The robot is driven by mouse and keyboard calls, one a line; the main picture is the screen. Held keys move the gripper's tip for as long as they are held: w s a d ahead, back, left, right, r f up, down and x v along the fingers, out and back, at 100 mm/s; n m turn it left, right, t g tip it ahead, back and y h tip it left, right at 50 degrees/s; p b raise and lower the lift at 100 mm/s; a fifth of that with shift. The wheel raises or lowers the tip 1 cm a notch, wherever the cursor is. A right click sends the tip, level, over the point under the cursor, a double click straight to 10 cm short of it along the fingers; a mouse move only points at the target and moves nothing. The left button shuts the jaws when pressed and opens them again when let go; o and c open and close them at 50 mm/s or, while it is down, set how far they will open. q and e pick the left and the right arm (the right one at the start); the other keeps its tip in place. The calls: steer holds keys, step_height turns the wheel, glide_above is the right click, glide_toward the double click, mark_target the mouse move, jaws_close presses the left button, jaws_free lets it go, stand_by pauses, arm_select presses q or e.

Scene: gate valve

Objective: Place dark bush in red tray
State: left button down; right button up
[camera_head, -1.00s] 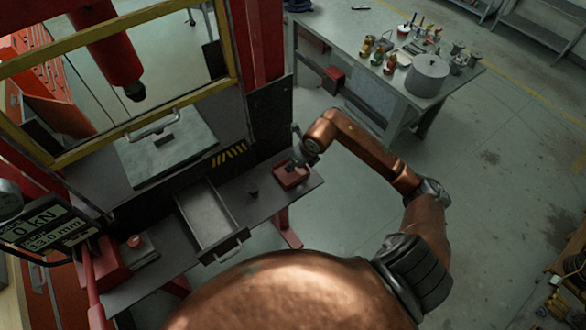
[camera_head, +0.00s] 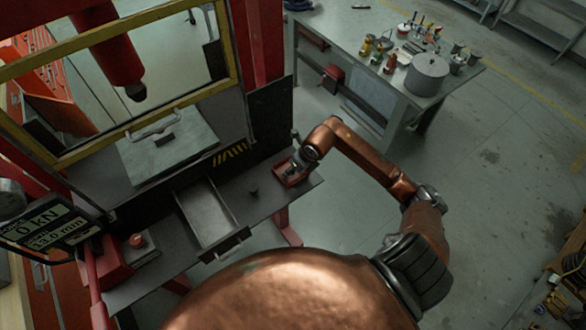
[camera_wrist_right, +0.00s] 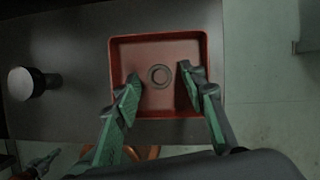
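The red tray (camera_head: 283,181) sits near the right end of the grey bench, and it fills the middle of the wrist view (camera_wrist_right: 200,50). A dark ring-shaped piece, which looks like the dark bush (camera_wrist_right: 158,76), lies inside the tray near its middle. My right gripper (camera_wrist_right: 160,82) is open above the tray; its two green-padded fingers are spread apart, left and right of the ring and not touching it. In the head view my right gripper (camera_head: 295,167) hides part of the tray. My left gripper is not in view.
A dark stud-like piece with a round top (camera_wrist_right: 28,84) stands on the bench left of the tray; it also shows in the head view (camera_head: 253,192). An open grey drawer (camera_head: 208,218) is further left. The press frame (camera_head: 225,45) rises behind. A side table (camera_head: 335,30) holds bottles and a pot.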

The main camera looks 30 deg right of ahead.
steer(key=shift+r, duration=0.1)
steer(key=shift+r, duration=0.2)
steer(key=b+v, duration=0.2)
steer(key=v, duration=0.9)
steer(key=shift+s+r, duration=0.25)
steer(key=shift+r, duration=0.05)
